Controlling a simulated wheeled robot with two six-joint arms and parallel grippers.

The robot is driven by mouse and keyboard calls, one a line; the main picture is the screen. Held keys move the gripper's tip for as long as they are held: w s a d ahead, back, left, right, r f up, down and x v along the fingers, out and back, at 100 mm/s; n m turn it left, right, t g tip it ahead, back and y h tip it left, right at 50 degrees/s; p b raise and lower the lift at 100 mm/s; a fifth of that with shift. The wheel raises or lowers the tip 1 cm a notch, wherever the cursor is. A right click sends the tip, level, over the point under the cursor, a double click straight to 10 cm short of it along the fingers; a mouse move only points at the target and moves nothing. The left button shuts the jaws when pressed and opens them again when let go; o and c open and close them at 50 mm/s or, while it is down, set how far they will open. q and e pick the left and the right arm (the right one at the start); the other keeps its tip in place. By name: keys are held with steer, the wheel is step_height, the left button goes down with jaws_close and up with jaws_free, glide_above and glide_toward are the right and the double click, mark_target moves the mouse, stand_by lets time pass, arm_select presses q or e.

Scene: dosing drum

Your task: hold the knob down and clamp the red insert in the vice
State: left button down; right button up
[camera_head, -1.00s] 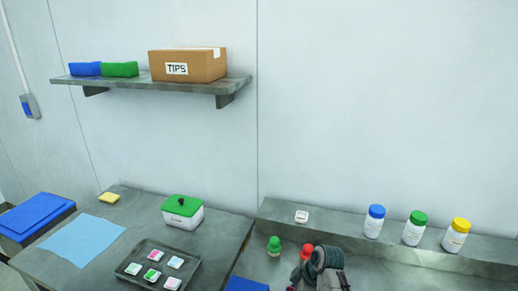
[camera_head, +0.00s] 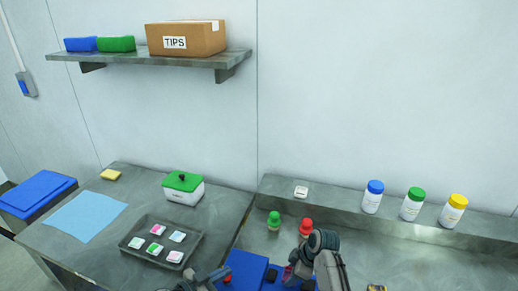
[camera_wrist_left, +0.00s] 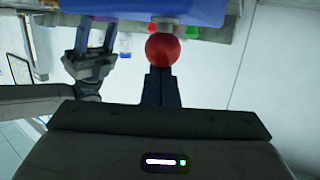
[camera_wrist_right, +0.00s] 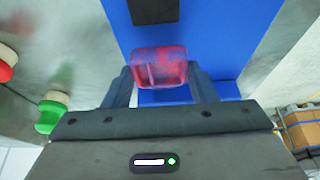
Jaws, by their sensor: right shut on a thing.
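A round red knob (camera_wrist_left: 163,50) sits directly at the tips of my left gripper (camera_wrist_left: 161,72), against a blue body (camera_wrist_left: 135,12). The left fingers are together; whether they touch or press the knob I cannot tell. In the head view the knob (camera_head: 228,280) shows beside the left gripper (camera_head: 217,273) at the bottom edge. My right gripper (camera_wrist_right: 158,78) is shut on the red insert (camera_wrist_right: 158,66), a translucent reddish block, held over a blue surface (camera_wrist_right: 215,35) with a dark block. The insert (camera_head: 287,273) also shows in the head view. The vice jaws are not clearly visible.
A blue box-like unit (camera_head: 246,268) stands at the bottom centre. Green (camera_head: 274,220) and red (camera_head: 305,227) topped pieces stand behind it. A tray (camera_head: 195,247) of small squares and a green-lidded box (camera_head: 183,190) are at left. Several bottles line the back ledge (camera_head: 330,198).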

arm_select(q)
steer(key=shift+s+f, duration=0.1)
steer(key=shift+f, duration=0.15)
arm_select(e)
steer(key=shift+f, duration=0.3)
steer(key=shift+f, duration=0.8)
steer(key=o, duration=1.5)
steer(key=shift+r, duration=0.1)
step_height(320, 180, up, 9)
steer(key=shift+f, duration=0.1)
